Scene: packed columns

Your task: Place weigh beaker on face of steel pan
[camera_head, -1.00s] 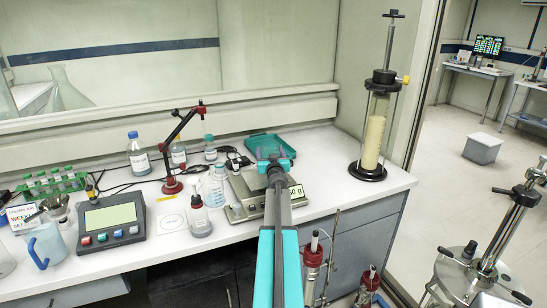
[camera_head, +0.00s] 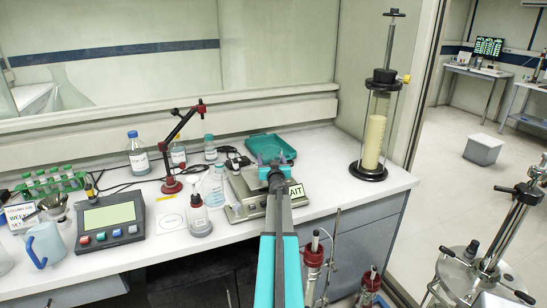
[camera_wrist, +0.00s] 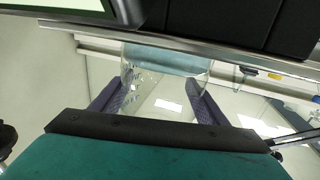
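The balance (camera_head: 240,213) stands near the bench's front edge, with a grey steel pan (camera_head: 238,190) partly hidden by my arm. Its display, at the right end, reads "WAIT". My gripper (camera_head: 273,160) is over the right part of the balance, its two fingers spread apart. In the wrist view, a clear glass beaker (camera_wrist: 165,68) with a pale blue band lies between and beyond the purple-padded fingers (camera_wrist: 155,97). Whether the pads press on the glass is unclear. The beaker's contact with the pan is hidden.
A green tray (camera_head: 283,140) lies behind the gripper. A dropper bottle (camera_head: 198,218) and a wash bottle (camera_head: 213,190) stand left of the balance. A red-jointed stand (camera_head: 172,185) is further left. A tall packed column (camera_head: 374,135) stands at right.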

